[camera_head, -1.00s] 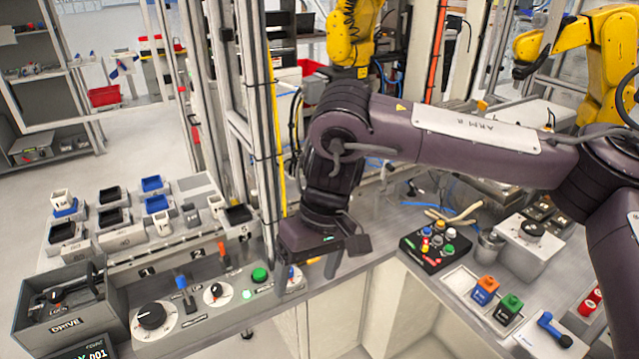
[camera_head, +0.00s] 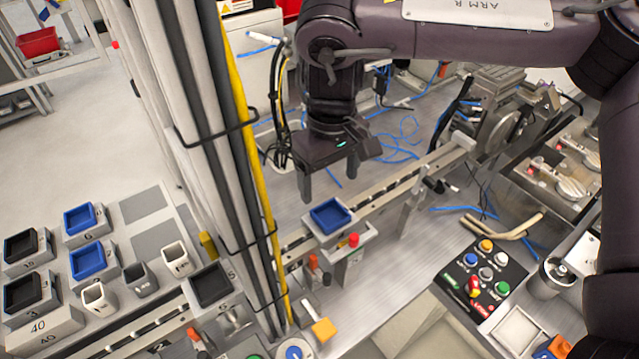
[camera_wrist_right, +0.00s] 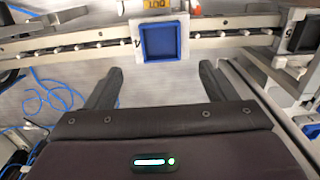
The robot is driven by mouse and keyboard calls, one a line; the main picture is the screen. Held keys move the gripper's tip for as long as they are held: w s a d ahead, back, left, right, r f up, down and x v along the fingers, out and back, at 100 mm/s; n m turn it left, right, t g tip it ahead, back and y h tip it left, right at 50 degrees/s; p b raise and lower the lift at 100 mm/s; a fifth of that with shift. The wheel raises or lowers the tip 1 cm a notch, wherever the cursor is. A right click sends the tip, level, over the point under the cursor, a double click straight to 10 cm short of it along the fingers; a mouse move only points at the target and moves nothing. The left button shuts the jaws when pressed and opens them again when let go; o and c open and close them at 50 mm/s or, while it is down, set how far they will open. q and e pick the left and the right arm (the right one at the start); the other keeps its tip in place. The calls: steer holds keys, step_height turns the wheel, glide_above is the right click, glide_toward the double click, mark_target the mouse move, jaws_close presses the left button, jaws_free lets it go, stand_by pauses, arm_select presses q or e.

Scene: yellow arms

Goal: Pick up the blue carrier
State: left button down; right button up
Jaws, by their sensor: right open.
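A blue square carrier (camera_head: 329,216) sits in a pale holder on the rail, near the middle of the head view. In the right wrist view the blue carrier (camera_wrist_right: 160,42) is ahead of the fingertips, roughly centred between them, and its open top shows. My right gripper (camera_head: 338,176) is open and empty, just behind and above the carrier in the head view. Its two fingers (camera_wrist_right: 157,80) are spread wide in the wrist view and apart from the carrier. My left gripper does not show.
Two more blue trays (camera_head: 88,259) and several black trays stand on blocks at the left. Grey and black posts with a yellow cable (camera_head: 249,160) rise left of the carrier. A button box (camera_head: 482,270) is at the right. Blue cables lie behind the rail (camera_head: 395,185).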

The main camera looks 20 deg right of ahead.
mark_target(330, 219)
steer(key=shift+s+f, duration=0.2)
steer(key=shift+f, duration=0.35)
steer(key=shift+s+f, duration=0.2)
steer(key=shift+f, duration=0.3)
steer(key=shift+s+f, duration=0.1)
steer(key=shift+f, duration=0.2)
step_height(330, 219, down, 5)
steer(key=shift+r+p, duration=0.2)
steer(key=shift+p, duration=0.75)
steer(key=c, duration=1.1)
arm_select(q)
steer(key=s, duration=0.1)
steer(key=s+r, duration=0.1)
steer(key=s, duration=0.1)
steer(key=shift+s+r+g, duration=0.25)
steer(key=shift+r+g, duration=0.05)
arm_select(e)
steer(key=shift+c, duration=0.8)
steer(key=shift+r, duration=0.1)
